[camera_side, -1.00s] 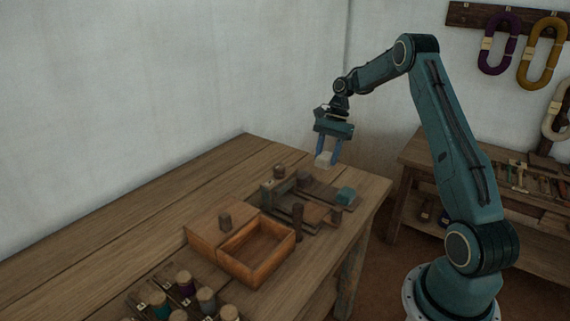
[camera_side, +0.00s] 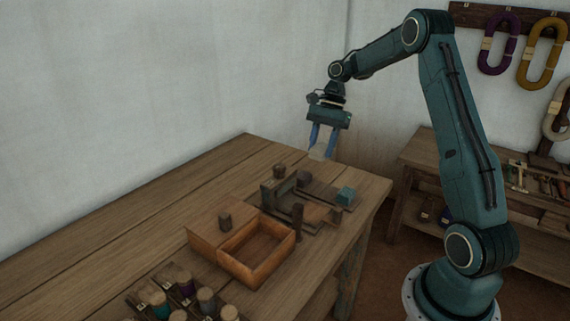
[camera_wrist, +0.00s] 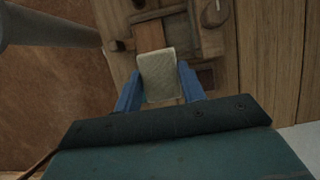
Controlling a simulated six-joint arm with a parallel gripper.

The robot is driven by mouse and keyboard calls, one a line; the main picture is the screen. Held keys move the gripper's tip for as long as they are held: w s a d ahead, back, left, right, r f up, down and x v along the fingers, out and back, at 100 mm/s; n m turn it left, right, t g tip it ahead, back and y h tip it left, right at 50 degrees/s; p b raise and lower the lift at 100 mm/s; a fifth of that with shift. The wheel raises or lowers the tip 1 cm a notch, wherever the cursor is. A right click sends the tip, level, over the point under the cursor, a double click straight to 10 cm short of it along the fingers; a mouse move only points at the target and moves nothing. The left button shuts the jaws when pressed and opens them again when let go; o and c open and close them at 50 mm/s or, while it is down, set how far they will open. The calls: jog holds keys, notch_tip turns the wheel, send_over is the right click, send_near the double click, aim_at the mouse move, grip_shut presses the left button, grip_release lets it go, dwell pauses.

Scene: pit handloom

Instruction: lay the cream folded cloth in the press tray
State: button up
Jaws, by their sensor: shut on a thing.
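My gripper (camera_side: 321,148) is shut on the cream folded cloth (camera_side: 319,153), a small pale block held in the air above the far part of the bench. In the wrist view the cloth (camera_wrist: 158,77) sits between the blue fingers of my gripper (camera_wrist: 158,88). Below is a low wooden frame with upright posts (camera_side: 297,222) and a flat brown section (camera_side: 318,214); this may be the press tray, but I cannot tell for sure. In the wrist view the cloth covers part of a brown board (camera_wrist: 150,36).
An open wooden box (camera_side: 262,274) with a knobbed panel stands nearer on the bench (camera_side: 130,232). A teal block (camera_side: 346,196) lies right of the frame. Several spools (camera_side: 206,299) stand in front. The bench's left side is clear.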

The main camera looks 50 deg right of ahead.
notch_tip(320, 180, up, 6)
send_over(311, 214)
jog(key=d, duration=0.2)
jog(key=shift+a+f, duration=0.2)
jog(key=shift+a, duration=0.05)
notch_tip(311, 214, down, 16)
jog(key=shift+r, duration=0.1)
jog(key=shift+f, duration=2.15)
jog(key=shift+f, duration=0.15)
jog(key=o, duration=0.9)
